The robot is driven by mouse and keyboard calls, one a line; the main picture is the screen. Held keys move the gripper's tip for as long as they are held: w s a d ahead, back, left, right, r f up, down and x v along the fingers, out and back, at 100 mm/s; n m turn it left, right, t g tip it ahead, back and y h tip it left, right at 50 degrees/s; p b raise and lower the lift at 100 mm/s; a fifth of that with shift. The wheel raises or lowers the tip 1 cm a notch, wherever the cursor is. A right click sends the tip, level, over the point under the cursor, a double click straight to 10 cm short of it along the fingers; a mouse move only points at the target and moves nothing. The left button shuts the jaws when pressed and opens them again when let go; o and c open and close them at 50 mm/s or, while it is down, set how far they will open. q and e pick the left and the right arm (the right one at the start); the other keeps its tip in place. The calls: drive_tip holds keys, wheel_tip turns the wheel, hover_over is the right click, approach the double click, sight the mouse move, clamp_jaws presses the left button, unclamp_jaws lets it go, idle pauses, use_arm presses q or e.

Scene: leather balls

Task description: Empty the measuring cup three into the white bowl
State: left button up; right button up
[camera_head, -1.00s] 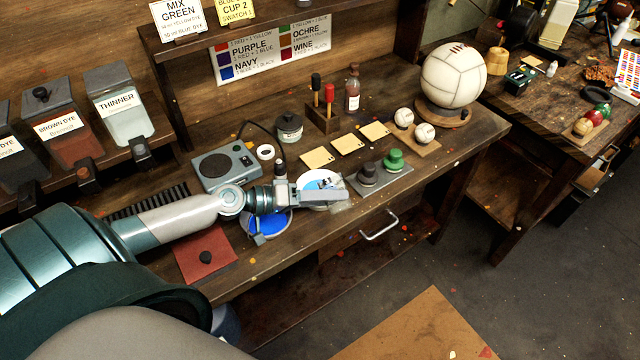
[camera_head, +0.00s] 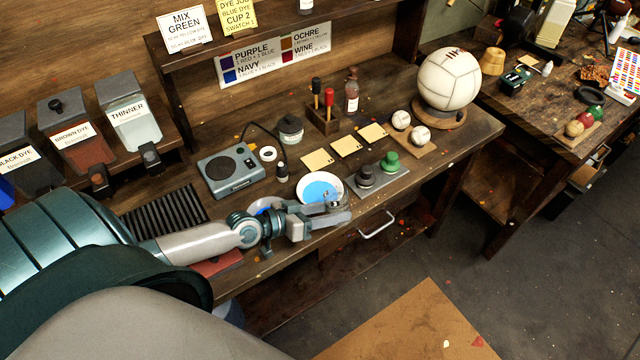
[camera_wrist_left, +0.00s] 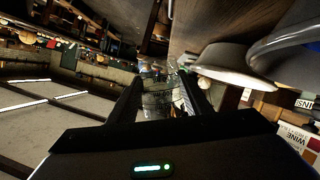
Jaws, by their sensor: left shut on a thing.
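The white bowl (camera_head: 308,193) stands on the workbench with blue liquid inside it. My left gripper (camera_head: 336,208) is at the bowl's front edge, shut on a clear measuring cup. The cup shows between the jaws in the left wrist view (camera_wrist_left: 158,96). That view is rolled onto its side, with the white bowl (camera_wrist_left: 236,62) close to the right of the jaws. The cup is hard to make out in the head view. I cannot read its label or tell whether liquid is left in it. My right gripper is not in view.
A second bowl with blue in it (camera_head: 258,206) is mostly hidden behind my left wrist. A grey scale (camera_head: 231,171) stands behind left. A tray with dark and green knobs (camera_head: 378,180) is close on the right. Yellow cards (camera_head: 346,147) lie behind. The bench's front edge is near.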

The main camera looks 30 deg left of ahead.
sight(337, 226)
use_arm(q)
drive_tip(key=shift+s+d+f+m+y+p, duration=0.2)
drive_tip(key=shift+d+f+m+y+p, duration=0.1)
drive_tip(key=shift+d+f+m+p, duration=0.1)
drive_tip(key=shift+d+t, duration=0.1)
drive_tip(key=shift+t, duration=0.2)
drive_tip(key=shift+s+d+f+m, duration=0.2)
drive_tip(key=shift+d+m, duration=0.05)
drive_tip(key=shift+m, duration=0.25)
drive_tip(key=shift+s+d+f+m+t+y, duration=0.15)
drive_tip(key=shift+d+f+m+y, duration=0.1)
drive_tip(key=shift+f+m, duration=0.2)
drive_tip(key=shift+s+d+f+m+t+y, duration=0.15)
drive_tip(key=shift+f+m+y, duration=0.15)
drive_tip(key=shift+f, duration=0.2)
drive_tip(key=shift+w+d, duration=0.1)
